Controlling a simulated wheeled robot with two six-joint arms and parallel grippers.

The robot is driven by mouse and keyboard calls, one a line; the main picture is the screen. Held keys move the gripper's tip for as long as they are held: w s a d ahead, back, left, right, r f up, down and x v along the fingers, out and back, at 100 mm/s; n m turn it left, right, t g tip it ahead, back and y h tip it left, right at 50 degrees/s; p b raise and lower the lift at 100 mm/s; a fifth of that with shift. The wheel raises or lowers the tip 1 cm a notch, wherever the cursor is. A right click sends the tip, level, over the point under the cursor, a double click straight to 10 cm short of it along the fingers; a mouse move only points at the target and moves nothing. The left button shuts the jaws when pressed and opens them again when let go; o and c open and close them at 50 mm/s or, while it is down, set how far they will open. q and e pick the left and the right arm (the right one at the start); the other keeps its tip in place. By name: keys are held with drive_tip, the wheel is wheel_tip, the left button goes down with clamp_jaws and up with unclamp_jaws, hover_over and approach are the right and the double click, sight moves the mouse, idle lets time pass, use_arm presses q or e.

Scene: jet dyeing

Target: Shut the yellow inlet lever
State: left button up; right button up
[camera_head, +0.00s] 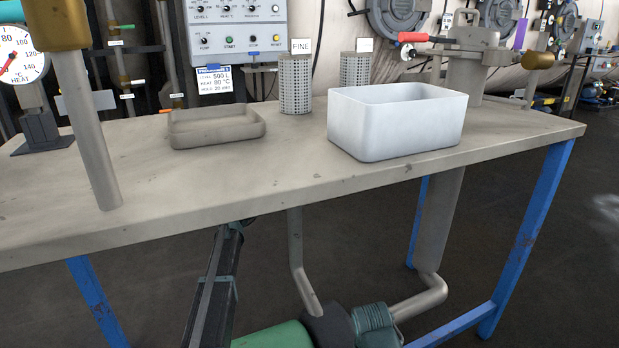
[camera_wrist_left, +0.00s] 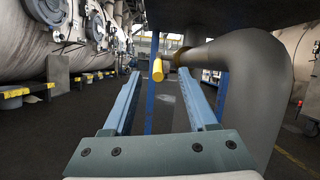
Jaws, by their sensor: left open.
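The yellow inlet lever (camera_wrist_left: 157,70) shows in the left wrist view as a short yellow handle seen nearly end-on, below a dark overhang and left of a thick grey pipe (camera_wrist_left: 262,75). A brownish fitting (camera_wrist_left: 180,57) sits at the pipe's end, just right of the lever. My left gripper (camera_wrist_left: 159,84) is open, its two blue-grey fingers pointing forward. The lever appears between the fingertips, with gaps on both sides; whether it is beyond them or between them I cannot tell. In the head view neither the lever nor the left gripper can be made out. My right gripper is not in view.
Pipes and a green motor (camera_head: 275,335) are below. Large tanks (camera_wrist_left: 45,35) stand left in the wrist view.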

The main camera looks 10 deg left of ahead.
use_arm(q)
drive_tip(key=shift+r, duration=0.1)
drive_tip(key=c, duration=0.4)
drive_tip(key=m, duration=0.1)
drive_tip(key=m+p, duration=0.1)
drive_tip(key=m, duration=0.1)
drive_tip(key=shift+r+m, duration=0.3)
drive_tip(key=shift+r, duration=0.1)
drive_tip(key=c, duration=0.5)
drive_tip(key=m+p, duration=0.1)
drive_tip(key=m, duration=0.2)
drive_tip(key=r+m+p, duration=0.1)
drive_tip(key=m, duration=0.3)
drive_tip(key=shift+w+a+r+g+p, duration=0.1)
drive_tip(key=shift+w+g+p, duration=0.1)
drive_tip(key=shift+g+p, duration=0.2)
clamp_jaws()
drive_tip(key=r+m+p, duration=0.1)
drive_tip(key=m+p, duration=0.1)
drive_tip(key=m, duration=0.6)
drive_tip(key=r+m+g+y+p, duration=0.1)
drive_tip(key=m+p, duration=0.1)
drive_tip(key=m, duration=0.7)
drive_tip(key=w+r+m+p, duration=0.1)
drive_tip(key=m+p, duration=0.1)
drive_tip(key=m, duration=0.7)
drive_tip(key=shift+a+r+g+y+p, duration=0.1)
drive_tip(key=shift+a+g+y+p, duration=0.2)
drive_tip(key=shift+a+p, duration=0.1)
